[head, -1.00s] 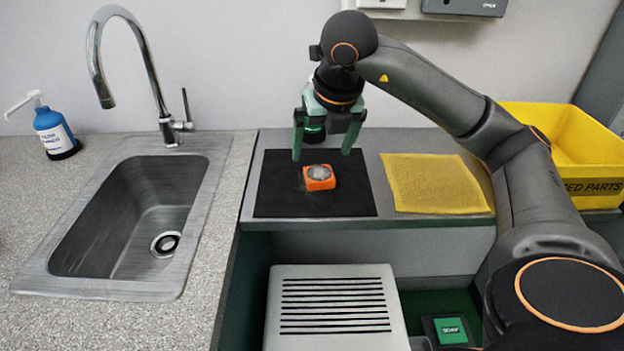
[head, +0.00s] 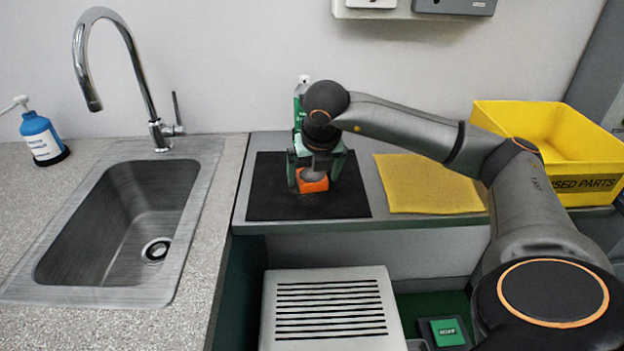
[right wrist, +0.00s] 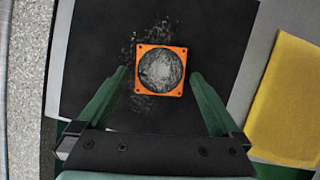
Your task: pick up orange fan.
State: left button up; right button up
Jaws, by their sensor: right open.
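The orange fan (head: 311,183) is a small square orange frame with a grey, dusty-looking round centre. It lies on the black mat (head: 267,197) on the counter. In the right wrist view the fan (right wrist: 161,70) lies just beyond the fingertips, centred between their lines. My right gripper (head: 315,175) has green fingers, is open, points down and is low over the fan. The fingers show on either side of it, and the gripper hides its top and back in the head view. In the right wrist view the open fingers of the gripper (right wrist: 160,75) hold nothing. My left gripper is not in view.
A yellow cloth (head: 428,184) lies right of the mat, with a yellow bin (head: 585,172) beyond it. A green and white bottle (head: 301,92) stands behind my gripper. A sink (head: 60,275) with a tall faucet is at left. Grey dust marks the mat around the fan.

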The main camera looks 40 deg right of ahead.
jog(key=shift+f, duration=0.25)
jog(key=c, duration=1.3)
